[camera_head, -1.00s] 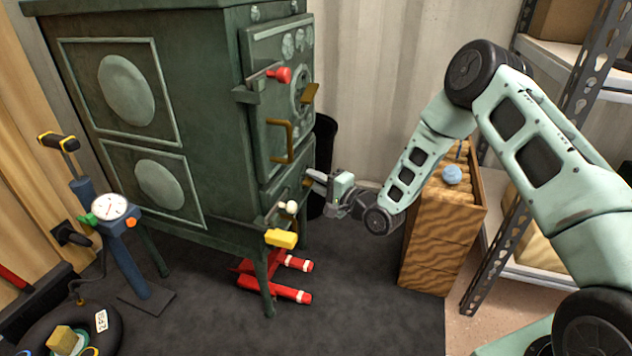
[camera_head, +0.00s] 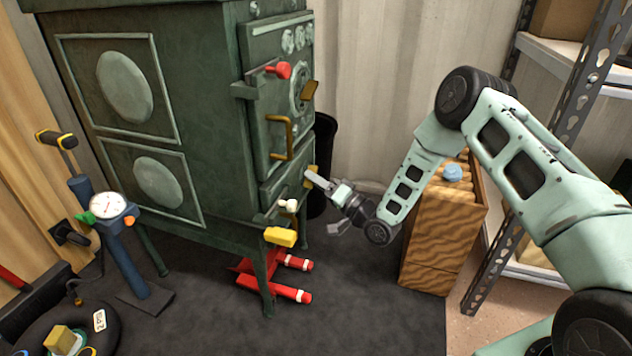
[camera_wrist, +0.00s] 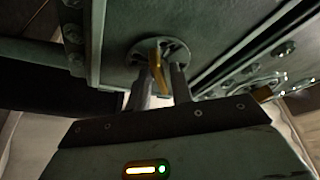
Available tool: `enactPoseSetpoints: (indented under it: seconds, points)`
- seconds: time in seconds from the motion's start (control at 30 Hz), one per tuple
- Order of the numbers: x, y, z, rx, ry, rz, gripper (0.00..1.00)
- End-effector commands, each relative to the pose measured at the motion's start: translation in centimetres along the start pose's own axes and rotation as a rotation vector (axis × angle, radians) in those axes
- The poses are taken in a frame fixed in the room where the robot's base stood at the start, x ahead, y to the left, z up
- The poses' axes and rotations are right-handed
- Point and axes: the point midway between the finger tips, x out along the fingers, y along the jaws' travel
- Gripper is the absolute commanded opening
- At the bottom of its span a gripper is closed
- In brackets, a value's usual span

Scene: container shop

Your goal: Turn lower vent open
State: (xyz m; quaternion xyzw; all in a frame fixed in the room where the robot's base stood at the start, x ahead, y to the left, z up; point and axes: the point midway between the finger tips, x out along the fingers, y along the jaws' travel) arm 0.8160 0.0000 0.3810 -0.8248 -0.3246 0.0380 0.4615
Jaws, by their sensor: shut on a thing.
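The lower vent (camera_wrist: 178,49) is a round slotted disc on the lower front of the dark green stove (camera_head: 215,120). A flat brass tab (camera_wrist: 157,72) stands out from its centre. It also shows in the head view as a small brass piece (camera_head: 311,177) low on the stove's front. My gripper (camera_wrist: 162,77) is shut on the brass tab, with a finger on each side of it. In the head view my gripper (camera_head: 313,175) reaches the stove front from the right and is tilted. The disc is mostly hidden in the head view.
Above are the upper vent's brass tab (camera_head: 310,93), a brass door handle (camera_head: 280,138) and a red-knobbed latch (camera_head: 283,71). A yellow-ended lever (camera_head: 281,237) sticks out below. A wooden crate (camera_head: 436,235) stands right of my wrist. Red tools (camera_head: 285,278) lie beneath the stove.

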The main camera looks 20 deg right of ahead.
Motion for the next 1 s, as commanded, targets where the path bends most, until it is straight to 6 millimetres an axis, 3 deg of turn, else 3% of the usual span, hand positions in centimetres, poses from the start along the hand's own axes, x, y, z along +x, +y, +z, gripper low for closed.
enactPoseSetpoints:
  seconds: [0.3,0.8,0.83,0.87,1.0]
  points:
    - [-0.05,0.17,0.11,-0.105,-0.002,-0.042,0.00]
    - [-0.04,0.17,0.07,-0.124,-0.002,-0.049,0.00]
    - [-0.04,0.17,0.07,-0.124,-0.002,-0.049,0.25]
    - [-0.04,0.17,0.07,-0.124,-0.002,-0.049,0.31]
    - [-0.02,0.15,0.05,-0.124,-0.001,-0.050,0.31]
